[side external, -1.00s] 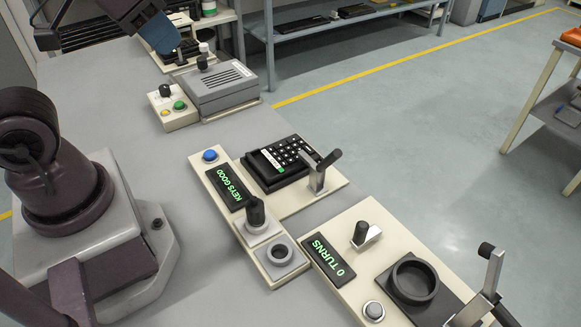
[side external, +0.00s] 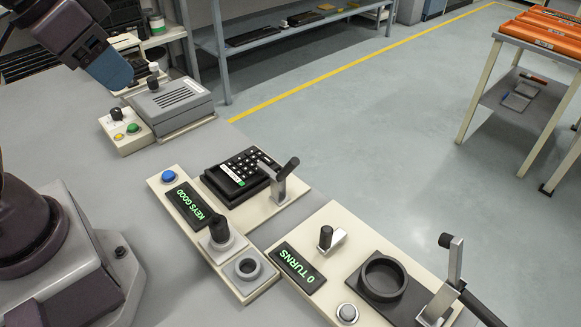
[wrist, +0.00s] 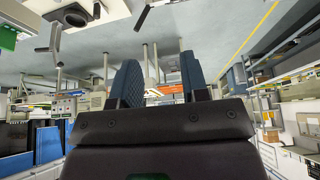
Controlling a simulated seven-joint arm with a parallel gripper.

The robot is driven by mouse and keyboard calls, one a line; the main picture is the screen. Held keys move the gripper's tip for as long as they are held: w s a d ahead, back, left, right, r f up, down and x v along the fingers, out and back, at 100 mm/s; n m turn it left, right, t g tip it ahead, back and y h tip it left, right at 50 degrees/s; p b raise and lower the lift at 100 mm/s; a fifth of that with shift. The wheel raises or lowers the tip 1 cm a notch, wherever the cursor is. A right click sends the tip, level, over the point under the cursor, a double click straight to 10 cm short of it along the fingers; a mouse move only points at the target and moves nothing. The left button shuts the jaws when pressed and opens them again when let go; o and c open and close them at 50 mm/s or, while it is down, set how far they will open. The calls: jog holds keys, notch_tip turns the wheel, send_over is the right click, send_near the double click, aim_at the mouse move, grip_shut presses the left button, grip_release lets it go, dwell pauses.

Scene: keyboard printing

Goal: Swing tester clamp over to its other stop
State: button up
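The tester (side external: 205,232) is a cream plate with a green "KEYS GOOD" display (side external: 188,205), a blue button and a dark knob. A black keypad (side external: 236,176) lies on its upper part. The tester clamp (side external: 281,186) is a silver bracket at the keypad's right side. Its dark-tipped handle leans up to the right, and a short arm points left toward the keypad's edge. My gripper (side external: 112,70) is at the upper left, above a grey box and well away from the clamp. In the wrist view, its two blue fingers (wrist: 158,85) stand apart with nothing between them.
A grey slotted box (side external: 172,100) with a small button panel stands at the back left. A "0 TURNS" station (side external: 297,268) with a black ring and a tall silver lever (side external: 446,275) is at the front right. Bare bench lies left of the tester.

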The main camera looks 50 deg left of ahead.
notch_tip(320, 180, down, 5)
jog(key=d+m+g, duration=0.2)
jog(key=g, duration=0.1)
jog(key=n+t+y, duration=0.4)
jog(key=n+t, duration=1.1)
jog(key=n, duration=2)
send_over(288, 168)
jog(key=v, duration=0.5)
notch_tip(288, 168, down, 11)
notch_tip(288, 168, down, 9)
jog(key=shift+w+r, duration=0.1)
jog(key=shift+r, duration=0.1)
jog(key=x, duration=0.6)
jog(key=shift+w+r, duration=0.1)
jog(key=shift+r, duration=0.2)
jog(key=shift+w+a, duration=0.2)
jog(key=shift+w, duration=0.45)
